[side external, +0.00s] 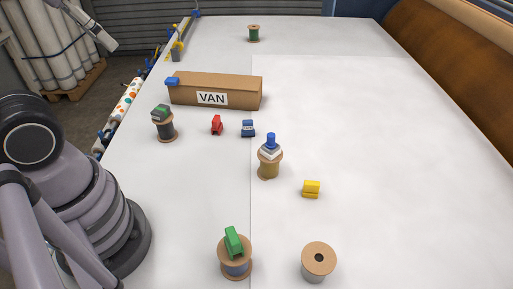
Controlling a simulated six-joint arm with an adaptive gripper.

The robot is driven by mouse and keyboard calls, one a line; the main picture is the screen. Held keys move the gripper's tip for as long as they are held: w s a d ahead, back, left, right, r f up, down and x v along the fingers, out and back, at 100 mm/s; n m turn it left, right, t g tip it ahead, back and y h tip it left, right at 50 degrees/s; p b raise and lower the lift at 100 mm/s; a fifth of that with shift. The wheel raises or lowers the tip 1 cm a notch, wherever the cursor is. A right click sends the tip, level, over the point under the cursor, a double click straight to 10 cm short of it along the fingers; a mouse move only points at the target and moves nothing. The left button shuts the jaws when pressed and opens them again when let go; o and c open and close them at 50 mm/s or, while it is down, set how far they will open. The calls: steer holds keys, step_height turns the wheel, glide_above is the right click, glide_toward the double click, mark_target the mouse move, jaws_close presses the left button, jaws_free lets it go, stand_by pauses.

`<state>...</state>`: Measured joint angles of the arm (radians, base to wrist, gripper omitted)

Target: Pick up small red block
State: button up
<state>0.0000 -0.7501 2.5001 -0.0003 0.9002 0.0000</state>
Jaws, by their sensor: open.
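The small red block (216,125) sits on the white table surface, in front of the cardboard box and left of a blue block (248,128). There is a small gap between the two blocks. It looks notched and nothing covers it.
A cardboard box labelled VAN (215,92) stands behind the red block. A dark spool (167,132) is left, a block-topped spool (268,169) right. A yellow block (311,189) and two spools (318,261) (236,269) are nearer. The table's right side is clear.

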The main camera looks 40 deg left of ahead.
steer(key=w+f+n+t, duration=0.1)
steer(key=w+f+n, duration=0.1)
steer(key=w+f, duration=0.75)
steer(key=w+f+n+t, duration=0.2)
steer(key=w+f+n, duration=0.15)
steer(key=w, duration=1.05)
steer(key=n+t+y, duration=0.1)
steer(key=t+y, duration=0.2)
steer(key=y, duration=0.4)
glide_toward(215, 118)
steer(key=x, duration=0.2)
steer(key=shift+w, duration=0.45)
steer(key=shift+a+f, duration=0.1)
steer(key=shift+f, duration=0.15)
steer(key=x, duration=0.7)
steer(key=shift+a, duration=0.1)
